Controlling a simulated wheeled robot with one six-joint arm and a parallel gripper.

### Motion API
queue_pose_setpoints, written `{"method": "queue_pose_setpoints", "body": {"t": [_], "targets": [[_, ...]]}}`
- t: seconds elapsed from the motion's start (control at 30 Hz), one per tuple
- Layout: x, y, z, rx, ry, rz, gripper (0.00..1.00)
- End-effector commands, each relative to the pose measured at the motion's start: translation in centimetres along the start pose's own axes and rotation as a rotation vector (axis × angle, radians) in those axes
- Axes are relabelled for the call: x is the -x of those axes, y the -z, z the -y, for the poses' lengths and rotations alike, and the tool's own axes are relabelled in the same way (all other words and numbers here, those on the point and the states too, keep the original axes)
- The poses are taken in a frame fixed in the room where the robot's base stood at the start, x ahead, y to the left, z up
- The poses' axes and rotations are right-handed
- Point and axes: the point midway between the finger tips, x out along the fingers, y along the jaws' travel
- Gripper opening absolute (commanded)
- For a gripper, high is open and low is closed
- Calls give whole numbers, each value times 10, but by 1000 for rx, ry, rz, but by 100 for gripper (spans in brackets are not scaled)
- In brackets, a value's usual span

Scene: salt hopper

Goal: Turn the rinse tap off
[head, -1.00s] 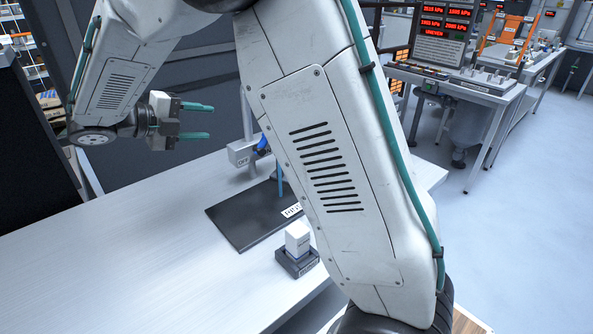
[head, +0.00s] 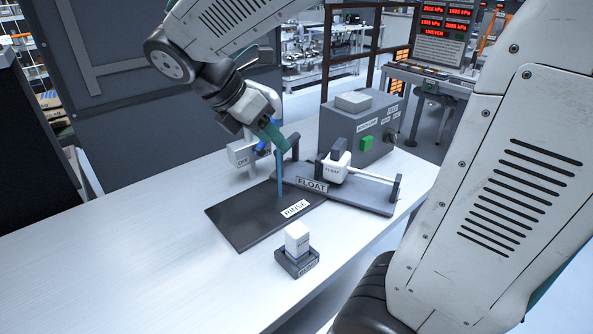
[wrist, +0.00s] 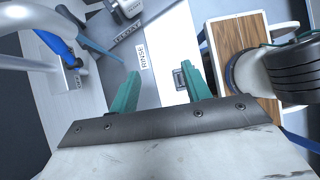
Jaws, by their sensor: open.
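The rinse tap's grey box (head: 240,154), marked OFF, stands behind the dark rinse tray (head: 228,226). A thin blue stream (head: 281,180) falls from the spout to the tray. The tap's blue handle (head: 262,150) is partly hidden behind my fingers in the head view. In the wrist view the handle (wrist: 56,48) lies at upper left, outside the fingers. My gripper (head: 274,136) is open with its teal fingers pointing down near the spout. The wrist view shows nothing held between its fingertips (wrist: 164,76). Whether a finger touches the tap, I cannot tell.
A FLOAT stand (head: 362,192) with a white block (head: 335,166) is right of the tray. A grey box with a green button (head: 366,143) stands behind it. A white block (head: 297,238) sits in a dark holder in front. The bench's left (head: 110,250) is clear.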

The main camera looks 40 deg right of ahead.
Motion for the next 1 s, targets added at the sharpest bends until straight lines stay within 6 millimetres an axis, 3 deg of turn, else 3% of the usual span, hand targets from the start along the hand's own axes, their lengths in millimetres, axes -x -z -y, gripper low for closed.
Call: {"method": "queue_pose_setpoints", "body": {"t": [0.3, 0.6, 1.0], "targets": [[-10, 10, 54, -483, 1, -206, 48], [-17, 25, 89, -865, 51, -368, 48], [-19, 32, 99, -992, 78, -423, 48]]}}
